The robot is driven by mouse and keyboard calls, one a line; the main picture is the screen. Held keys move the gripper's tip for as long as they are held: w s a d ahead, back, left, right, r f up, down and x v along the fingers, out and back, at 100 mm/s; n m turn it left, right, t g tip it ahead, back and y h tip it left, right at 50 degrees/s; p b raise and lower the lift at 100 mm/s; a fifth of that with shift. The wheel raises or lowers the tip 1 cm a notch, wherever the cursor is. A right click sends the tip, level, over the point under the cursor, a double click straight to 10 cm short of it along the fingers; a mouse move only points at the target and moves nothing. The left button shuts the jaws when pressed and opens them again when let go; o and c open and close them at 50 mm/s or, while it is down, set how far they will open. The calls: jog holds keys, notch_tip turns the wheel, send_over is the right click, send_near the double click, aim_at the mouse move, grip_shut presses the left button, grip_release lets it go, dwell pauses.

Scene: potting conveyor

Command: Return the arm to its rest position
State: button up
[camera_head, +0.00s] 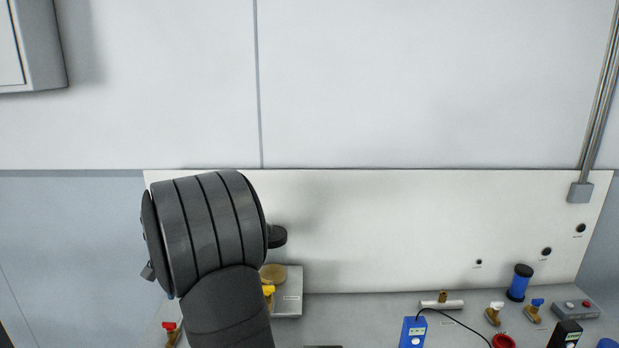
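A dark grey, ribbed part of my arm (205,232) rises from the bottom edge at centre left of the head view. It stands in front of the white back panel (400,225). My gripper's fingers do not show in this view, so I cannot see whether they hold anything. The arm hides part of the bench behind it.
A blue meter (413,332), blue cylinder (519,284) and brass valves are further right. Space above is clear.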

notch_tip(320, 180, down, 16)
jog(key=shift+w+f+m, duration=0.1)
jog(key=shift+m, duration=1)
notch_tip(320, 180, up, 18)
notch_tip(320, 180, down, 17)
jog(key=n, duration=0.8)
jog(key=shift+f+n, duration=0.2)
jog(key=shift+n, duration=0.1)
jog(key=shift+c, duration=0.5)
dwell(0.7)
